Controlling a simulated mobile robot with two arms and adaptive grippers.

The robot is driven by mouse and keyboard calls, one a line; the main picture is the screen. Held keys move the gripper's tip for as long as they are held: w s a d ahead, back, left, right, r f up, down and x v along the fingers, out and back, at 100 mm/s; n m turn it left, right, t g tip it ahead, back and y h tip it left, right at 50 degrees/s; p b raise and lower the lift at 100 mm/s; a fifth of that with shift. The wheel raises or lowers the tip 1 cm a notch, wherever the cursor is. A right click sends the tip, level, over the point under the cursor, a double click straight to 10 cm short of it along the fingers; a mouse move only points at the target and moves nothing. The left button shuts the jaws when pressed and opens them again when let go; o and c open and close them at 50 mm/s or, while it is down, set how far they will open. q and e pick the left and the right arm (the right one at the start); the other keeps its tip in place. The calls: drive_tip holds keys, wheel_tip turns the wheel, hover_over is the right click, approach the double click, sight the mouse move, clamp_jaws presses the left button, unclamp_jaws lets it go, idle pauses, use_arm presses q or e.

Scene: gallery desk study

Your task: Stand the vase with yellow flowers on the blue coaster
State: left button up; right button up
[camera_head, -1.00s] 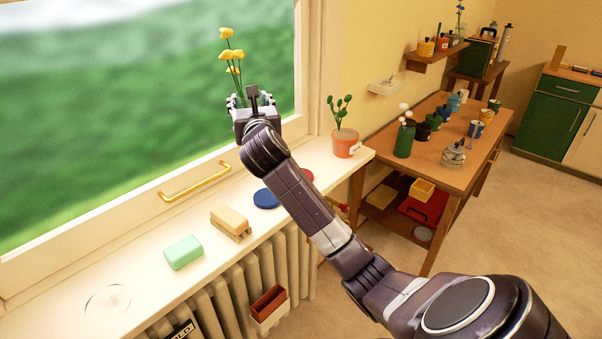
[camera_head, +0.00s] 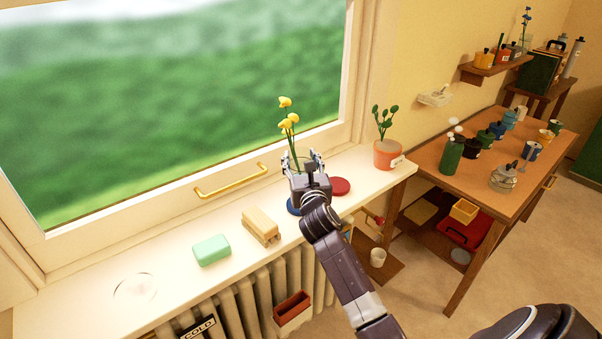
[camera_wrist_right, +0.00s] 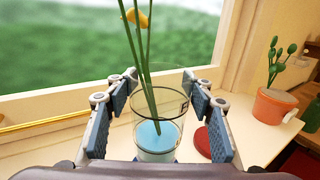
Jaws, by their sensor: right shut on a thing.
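The vase is a clear glass (camera_wrist_right: 160,108) with pale blue water, and its yellow flowers (camera_head: 289,122) stand upright on green stems. My right gripper (camera_head: 303,166) is shut on the vase, with one finger pad on each side of the glass in the wrist view. It holds the vase upright over the windowsill, at the blue coaster (camera_head: 292,207). My gripper and wrist hide most of this coaster and the vase's base in the head view. I cannot tell whether the base touches the coaster. My left gripper is not in view.
A red coaster (camera_head: 341,187) lies just right of the gripper, and a potted plant (camera_head: 387,153) stands beyond it. A wooden block-like item (camera_head: 261,226), a green block (camera_head: 211,250) and a clear round item (camera_head: 135,289) lie to the left. A yellow window handle (camera_head: 232,181) is behind.

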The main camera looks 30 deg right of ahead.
drive_tip(key=shift+a+f, duration=0.1)
drive_tip(key=shift+f, duration=0.4)
wheel_tip(320, 180, down, 3)
drive_tip(key=shift+f, duration=0.2)
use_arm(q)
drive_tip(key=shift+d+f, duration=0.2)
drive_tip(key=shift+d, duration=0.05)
use_arm(e)
drive_tip(key=shift+f+b, duration=0.15)
drive_tip(key=shift+b, duration=0.2)
drive_tip(key=o, duration=1.7)
drive_tip(key=shift+f, duration=0.1)
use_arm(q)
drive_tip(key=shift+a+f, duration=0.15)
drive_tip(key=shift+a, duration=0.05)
